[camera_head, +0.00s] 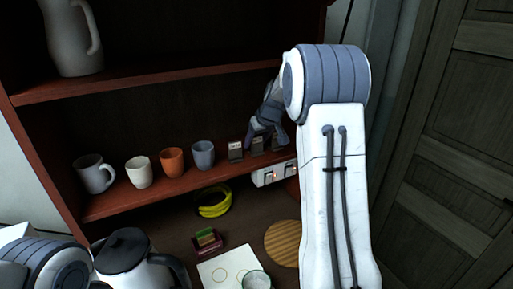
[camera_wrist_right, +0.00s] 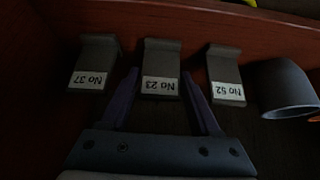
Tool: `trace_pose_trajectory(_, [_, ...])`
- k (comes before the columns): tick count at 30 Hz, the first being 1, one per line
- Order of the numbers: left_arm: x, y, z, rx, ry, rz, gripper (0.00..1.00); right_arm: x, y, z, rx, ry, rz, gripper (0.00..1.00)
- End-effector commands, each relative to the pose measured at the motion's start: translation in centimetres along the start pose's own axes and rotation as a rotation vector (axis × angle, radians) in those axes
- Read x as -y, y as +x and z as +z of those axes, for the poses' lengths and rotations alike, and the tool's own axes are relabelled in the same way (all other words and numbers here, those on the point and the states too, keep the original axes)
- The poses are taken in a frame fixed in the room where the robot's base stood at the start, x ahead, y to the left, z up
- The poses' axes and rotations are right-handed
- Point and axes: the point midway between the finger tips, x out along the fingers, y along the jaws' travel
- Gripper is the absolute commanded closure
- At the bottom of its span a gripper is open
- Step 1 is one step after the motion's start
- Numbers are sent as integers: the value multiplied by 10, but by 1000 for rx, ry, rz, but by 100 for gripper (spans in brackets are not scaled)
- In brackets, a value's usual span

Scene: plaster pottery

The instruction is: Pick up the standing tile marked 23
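The tile marked No 23 (camera_wrist_right: 161,72) is a dark standing tile with a white label, the middle one of three in the right wrist view, where its label appears upside down. In the head view the tile (camera_head: 257,146) stands on the shelf, partly behind my gripper. My right gripper (camera_head: 263,135) is open. In the right wrist view its purple fingers (camera_wrist_right: 162,82) lie on either side of tile 23, with gaps showing, and nothing is gripped. My left arm shows at the lower left of the head view, but its gripper cannot be seen.
Tile No 37 (camera_wrist_right: 92,62) and tile No 52 (camera_wrist_right: 225,75) stand close on either side. A grey-blue cup (camera_head: 203,155) is next to the tiles, then an orange cup (camera_head: 172,161), a white cup (camera_head: 139,172) and a grey mug (camera_head: 95,175). An upper shelf (camera_head: 150,79) runs overhead.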

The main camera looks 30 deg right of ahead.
Motion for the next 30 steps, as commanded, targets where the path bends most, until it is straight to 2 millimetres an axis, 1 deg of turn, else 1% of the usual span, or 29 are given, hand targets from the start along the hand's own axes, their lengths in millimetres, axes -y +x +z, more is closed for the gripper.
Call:
trace_pose_trajectory(1, [0, 0, 0, 0, 0, 0, 50, 0, 0, 0, 0, 0, 0, 60])
trace_pose_trajectory(2, [0, 0, 0, 0, 0, 0, 50, 0, 0, 0, 0, 0, 0, 71])
trace_pose_trajectory(3, [0, 0, 0, 0, 0, 0, 50, 0, 0, 0, 0, 0, 0, 86])
trace_pose_trajectory(4, [0, 0, 0, 0, 0, 0, 50, 0, 0, 0, 0, 0, 0, 98])
trace_pose_trajectory(5, [0, 0, 0, 0, 0, 0, 50, 0, 0, 0, -1, 0, 0, 100])
trace_pose_trajectory(14, [0, 2, 0, 0, 0, 0, 50, 0, -3, -2, -3, 0, 1, 100])
trace_pose_trajectory(19, [1, 9, 0, 0, -1, 0, 50, 0, -15, -10, -6, -1, 2, 100])
trace_pose_trajectory(23, [1, 18, 1, 0, -3, 0, 50, -1, -33, -23, -8, -3, 3, 100])
trace_pose_trajectory(26, [2, 30, 2, 0, -5, 0, 50, -1, -53, -10, -6, 0, 4, 100])
trace_pose_trajectory(30, [3, 44, 2, 0, -5, 0, 50, -2, -86, 7, -7, 1, 5, 100])
